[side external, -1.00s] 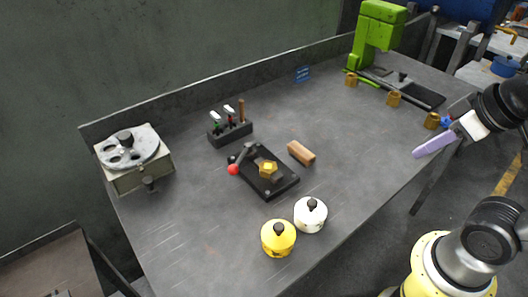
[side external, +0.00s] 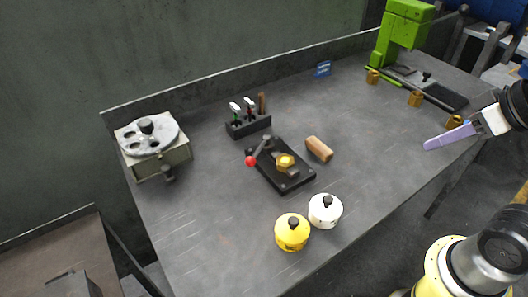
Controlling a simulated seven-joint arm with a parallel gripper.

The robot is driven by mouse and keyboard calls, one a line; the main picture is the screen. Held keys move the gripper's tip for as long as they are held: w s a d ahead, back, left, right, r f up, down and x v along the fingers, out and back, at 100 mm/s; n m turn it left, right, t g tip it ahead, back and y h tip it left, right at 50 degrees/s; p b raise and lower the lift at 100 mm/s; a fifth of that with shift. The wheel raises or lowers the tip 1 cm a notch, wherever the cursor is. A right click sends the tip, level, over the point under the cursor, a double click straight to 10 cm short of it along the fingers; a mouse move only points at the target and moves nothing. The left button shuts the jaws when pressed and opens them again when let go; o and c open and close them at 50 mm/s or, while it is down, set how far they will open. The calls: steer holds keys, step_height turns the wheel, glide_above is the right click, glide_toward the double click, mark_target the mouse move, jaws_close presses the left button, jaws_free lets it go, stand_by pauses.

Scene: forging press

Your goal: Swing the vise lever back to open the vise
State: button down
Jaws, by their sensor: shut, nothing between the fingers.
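The vise (side external: 283,170) is a black plate on the bench with a brass hexagonal piece (side external: 285,161) at its jaws. Its lever (side external: 259,152) ends in a red ball (side external: 250,161) at the plate's left side. I cannot tell whether the jaws touch the brass piece. My gripper (side external: 428,145) has lavender fingers, shut and empty. It is over the right part of the bench, well to the right of the vise and apart from it.
A wooden block (side external: 319,149) lies right of the vise, and a tool rack (side external: 247,126) stands behind it. A yellow pot (side external: 292,233) and a white pot (side external: 325,211) stand in front. A green press (side external: 403,32) and several brass pieces are at the back right.

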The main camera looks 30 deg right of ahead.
steer(key=w+a+r+m+t+y, duration=0.15)
steer(key=w+a+m+y, duration=0.4)
steer(key=w, duration=0.85)
steer(key=w+a+f+m+g+h, duration=0.1)
steer(key=w+a+f+m, duration=0.3)
steer(key=f, duration=0.6)
steer(key=shift+w+a+f, duration=0.15)
steer(key=shift+w+a, duration=0.15)
steer(key=shift+a, duration=0.75)
steer(key=shift+g, duration=0.25)
